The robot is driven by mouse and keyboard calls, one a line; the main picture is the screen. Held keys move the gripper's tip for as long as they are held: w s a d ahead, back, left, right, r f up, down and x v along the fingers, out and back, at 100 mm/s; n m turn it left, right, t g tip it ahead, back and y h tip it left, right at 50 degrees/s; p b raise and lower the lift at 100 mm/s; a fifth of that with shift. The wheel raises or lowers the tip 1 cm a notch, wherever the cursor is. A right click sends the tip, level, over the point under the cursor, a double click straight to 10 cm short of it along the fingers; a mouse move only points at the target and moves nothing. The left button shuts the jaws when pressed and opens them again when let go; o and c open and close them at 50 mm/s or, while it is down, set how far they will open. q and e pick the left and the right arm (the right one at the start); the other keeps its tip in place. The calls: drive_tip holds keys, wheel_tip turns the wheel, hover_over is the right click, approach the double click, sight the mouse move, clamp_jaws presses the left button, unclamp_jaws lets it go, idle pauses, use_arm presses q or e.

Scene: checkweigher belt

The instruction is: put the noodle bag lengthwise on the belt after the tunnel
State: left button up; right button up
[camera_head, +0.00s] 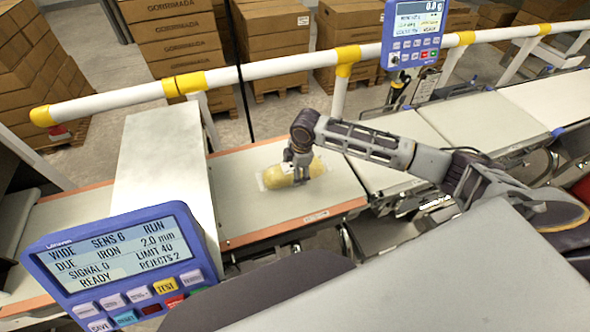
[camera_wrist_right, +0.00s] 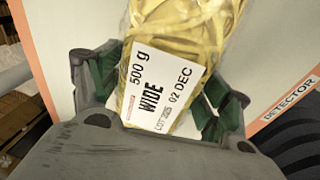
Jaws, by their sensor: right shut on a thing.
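The noodle bag (camera_head: 276,177) is clear with yellow noodles. It is over the pale belt (camera_head: 245,209) just right of the white tunnel (camera_head: 152,165), its long side roughly along the belt rails. It appears to be at the belt surface, but I cannot tell if it rests there. My right gripper (camera_head: 299,172) is shut on the bag near its right end. In the right wrist view the bag (camera_wrist_right: 190,35) sits between the green-padded fingers (camera_wrist_right: 160,95), with a white label reading 500 g WIDE. My left gripper is not in view.
A blue detector panel (camera_head: 120,262) stands at the front left. A white and yellow guard rail (camera_head: 270,70) runs behind the belt, with a blue weigher display (camera_head: 413,35) above it. More belt sections (camera_head: 460,122) continue to the right. Stacked cartons (camera_head: 270,35) stand behind.

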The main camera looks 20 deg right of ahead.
drive_tip(key=o, duration=1.4)
drive_tip(key=shift+f, duration=0.1)
drive_tip(key=r, duration=0.4)
drive_tip(key=s+r, duration=0.1)
drive_tip(key=r, duration=0.3)
drive_tip(key=d+r+b, duration=0.1)
drive_tip(key=r, duration=0.3)
drive_tip(key=shift+s, duration=0.35)
